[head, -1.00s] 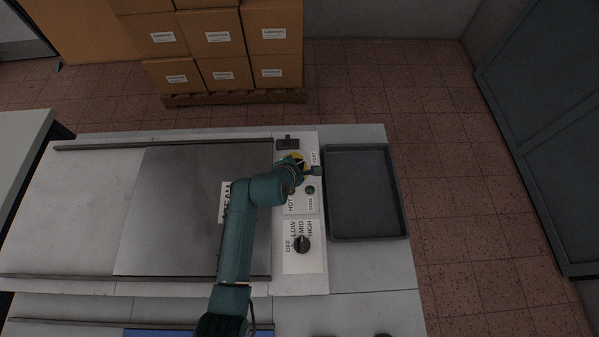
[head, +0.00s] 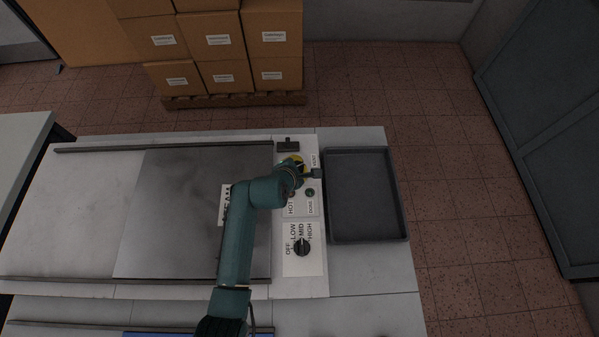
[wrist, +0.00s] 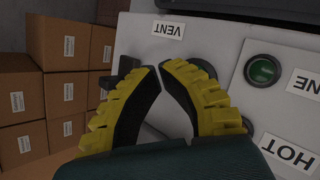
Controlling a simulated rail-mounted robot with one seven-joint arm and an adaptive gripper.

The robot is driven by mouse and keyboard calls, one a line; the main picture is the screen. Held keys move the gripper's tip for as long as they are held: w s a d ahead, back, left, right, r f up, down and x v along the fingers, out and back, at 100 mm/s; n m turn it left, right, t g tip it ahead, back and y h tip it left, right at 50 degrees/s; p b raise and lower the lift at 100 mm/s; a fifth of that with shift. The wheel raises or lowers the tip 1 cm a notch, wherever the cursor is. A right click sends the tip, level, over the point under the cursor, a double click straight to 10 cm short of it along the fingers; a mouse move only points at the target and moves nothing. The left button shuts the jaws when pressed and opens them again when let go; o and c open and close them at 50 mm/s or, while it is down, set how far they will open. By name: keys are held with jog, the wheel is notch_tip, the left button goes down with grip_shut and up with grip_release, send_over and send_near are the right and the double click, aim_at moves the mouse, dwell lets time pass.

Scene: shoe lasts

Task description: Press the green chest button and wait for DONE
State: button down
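My gripper (head: 298,160) is over the upper part of the white control panel (head: 315,278). In the wrist view its yellow and black fingers (wrist: 160,67) meet at the tips, with nothing visible between them. A dark green round piece in a black ring (wrist: 264,70) sits right of the fingers, beside a partly cut-off label ending in "ONE". It also shows in the head view as the round piece above the DONE label (head: 310,192), and does not look brightly lit. No separate green press button can be made out; the fingers and wrist cover part of the panel.
A black knob (head: 302,246) is on the panel's lower part, and a black fitting (head: 288,145) at its top. A VENT label (wrist: 168,29) is near the fingertips. An empty dark tray (head: 365,237) lies right of the panel. Boxes (head: 225,75) stand behind.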

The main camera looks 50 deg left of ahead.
dwell(0.3)
jog(key=shift+f, duration=0.4)
jog(key=shift+f+b, duration=0.3)
jog(key=shift+f, duration=0.2)
dwell(0.6)
jog(key=shift+r+p, duration=0.9)
jog(key=shift+p, duration=0.1)
notch_tip(320, 180, up, 5)
jog(key=p, duration=0.5)
jog(key=shift+r, duration=0.1)
